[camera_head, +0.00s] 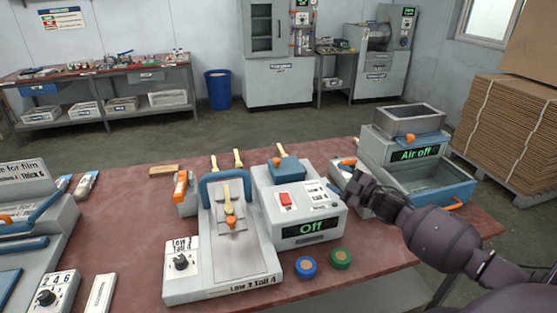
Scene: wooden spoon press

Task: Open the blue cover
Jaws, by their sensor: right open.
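The press (255,262) stands on the red table, with a wooden spoon (229,200) on its plate. A blue arched part (213,183) spans the back of that plate. A small blue box-like part (290,170) with an orange knob (276,161) sits on top of the press's control box. Which of these is the blue cover I cannot tell for sure. My right gripper (354,188) is open, just right of the control box, apart from both blue parts. Its fingers are dark and small in view. My left gripper is out of view.
The control box shows a red switch (285,199) and a green "Off" display (310,228). Blue (306,267) and green (341,258) round pieces lie in front. An "Air off" machine (414,155) with a blue-edged tray stands right. Another machine (30,215) stands left.

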